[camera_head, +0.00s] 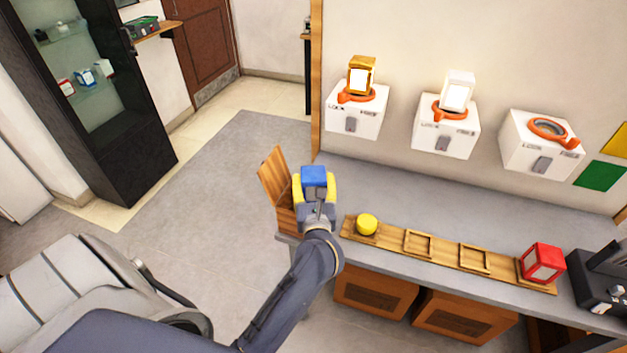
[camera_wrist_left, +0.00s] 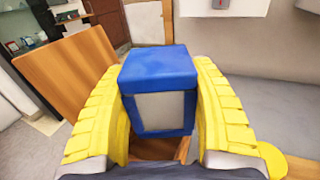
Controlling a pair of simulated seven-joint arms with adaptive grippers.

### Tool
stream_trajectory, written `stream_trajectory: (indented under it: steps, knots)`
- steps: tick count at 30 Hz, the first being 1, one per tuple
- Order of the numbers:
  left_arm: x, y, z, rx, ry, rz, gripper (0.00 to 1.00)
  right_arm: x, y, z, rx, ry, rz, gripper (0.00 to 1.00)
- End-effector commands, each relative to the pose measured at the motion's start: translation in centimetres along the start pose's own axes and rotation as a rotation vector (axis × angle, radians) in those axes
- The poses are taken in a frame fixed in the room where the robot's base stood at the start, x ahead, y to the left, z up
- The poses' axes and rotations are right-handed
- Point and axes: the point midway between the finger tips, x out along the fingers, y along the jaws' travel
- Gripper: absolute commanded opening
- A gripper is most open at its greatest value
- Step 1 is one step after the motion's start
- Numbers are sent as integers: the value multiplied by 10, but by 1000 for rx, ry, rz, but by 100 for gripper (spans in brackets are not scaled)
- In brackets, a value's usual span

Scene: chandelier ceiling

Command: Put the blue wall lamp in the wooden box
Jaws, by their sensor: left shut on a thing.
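The blue wall lamp (camera_head: 314,177) is a blue-framed block with a pale panel. My left gripper (camera_head: 315,190) is shut on it, and in the left wrist view the lamp (camera_wrist_left: 158,92) sits between the yellow fingers. The wooden box (camera_head: 288,220) is at the left end of the counter with its lid (camera_head: 272,176) raised. The lamp is over the box, and a brown part of the box (camera_wrist_left: 155,150) shows below it. The gripper and lamp hide most of the box's opening. I cannot tell how high the lamp is above it. My right gripper is not in view.
A wooden rack (camera_head: 445,252) on the counter (camera_head: 460,210) holds a yellow round object (camera_head: 367,224) and a red lamp (camera_head: 541,263). White wall mounts carry a gold lamp (camera_head: 361,75) and a white lamp (camera_head: 457,90); the right mount (camera_head: 540,145) is empty.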

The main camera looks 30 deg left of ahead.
Motion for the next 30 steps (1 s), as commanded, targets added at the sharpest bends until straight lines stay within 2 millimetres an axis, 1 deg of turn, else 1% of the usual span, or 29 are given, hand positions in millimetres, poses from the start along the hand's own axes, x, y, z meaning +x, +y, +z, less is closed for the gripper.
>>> stream_trajectory:
  steps: [7,8,13,21,26,29,30]
  knots:
    - [0,0,-3,0,-2,0,19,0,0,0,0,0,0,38]
    - [0,0,-4,0,0,0,59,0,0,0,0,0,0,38]
    - [0,0,-4,0,0,0,79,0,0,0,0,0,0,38]
    - [0,0,-3,0,0,0,80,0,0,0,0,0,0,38]
    - [0,0,8,-3,-1,0,80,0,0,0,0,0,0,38]
    - [-14,-1,7,-1,3,-2,80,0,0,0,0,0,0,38]
    - [-21,-1,7,1,4,-2,80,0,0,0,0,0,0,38]
